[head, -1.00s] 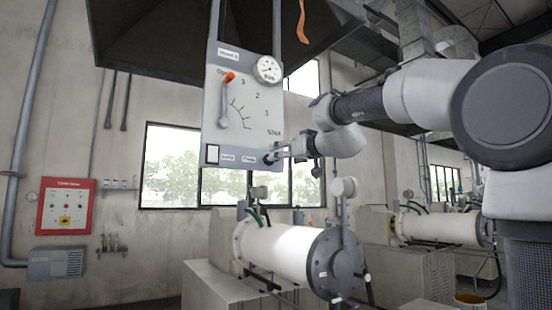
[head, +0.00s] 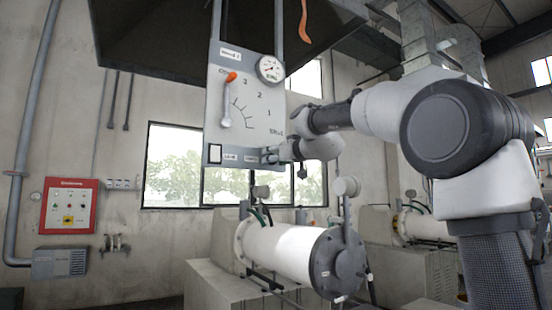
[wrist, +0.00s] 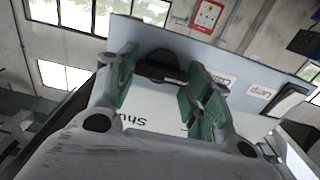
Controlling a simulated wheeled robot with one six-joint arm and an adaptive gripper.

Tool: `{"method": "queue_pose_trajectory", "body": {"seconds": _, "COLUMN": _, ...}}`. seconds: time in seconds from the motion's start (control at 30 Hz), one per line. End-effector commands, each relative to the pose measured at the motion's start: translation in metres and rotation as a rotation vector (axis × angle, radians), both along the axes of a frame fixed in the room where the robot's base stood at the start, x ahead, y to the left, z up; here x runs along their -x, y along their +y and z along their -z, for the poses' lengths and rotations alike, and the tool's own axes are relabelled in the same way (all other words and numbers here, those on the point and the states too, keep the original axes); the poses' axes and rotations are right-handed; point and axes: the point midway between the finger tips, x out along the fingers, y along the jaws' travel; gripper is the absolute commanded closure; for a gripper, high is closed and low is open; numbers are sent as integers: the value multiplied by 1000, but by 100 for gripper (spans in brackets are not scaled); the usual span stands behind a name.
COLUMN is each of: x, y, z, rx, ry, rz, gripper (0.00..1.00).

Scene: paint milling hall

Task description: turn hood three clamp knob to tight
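The clamp knob (wrist: 160,68) is dark, low on the panel beside the small clamp label (wrist: 219,82). In the wrist view my gripper's (wrist: 162,92) green-padded fingers stand apart, one on each side of the knob. I cannot tell whether they touch it. The knob's setting is not readable.
An orange-tipped lever (head: 228,98) and a round gauge (head: 270,69) are on the panel. A black-and-white lamp switch (head: 214,154) is at its lower left. A white mill cylinder (head: 285,252) stands below. A red wall box (head: 69,206) is far left.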

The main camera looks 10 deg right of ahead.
Motion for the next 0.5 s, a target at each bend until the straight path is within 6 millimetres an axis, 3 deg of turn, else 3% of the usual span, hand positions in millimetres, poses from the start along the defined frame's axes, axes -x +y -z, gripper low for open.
{"method": "queue_pose_trajectory", "body": {"seconds": 0.03, "x": 0, "y": 0, "z": 0, "rx": 0, "ry": 0, "rz": 0, "gripper": 65}}
{"method": "queue_pose_trajectory", "body": {"seconds": 0.1, "x": 0, "y": 0, "z": 0, "rx": 0, "ry": 0, "rz": 0, "gripper": 74}}
{"method": "queue_pose_trajectory", "body": {"seconds": 0.5, "x": 0, "y": 0, "z": 0, "rx": -60, "ry": 19, "rz": 0, "gripper": 74}}
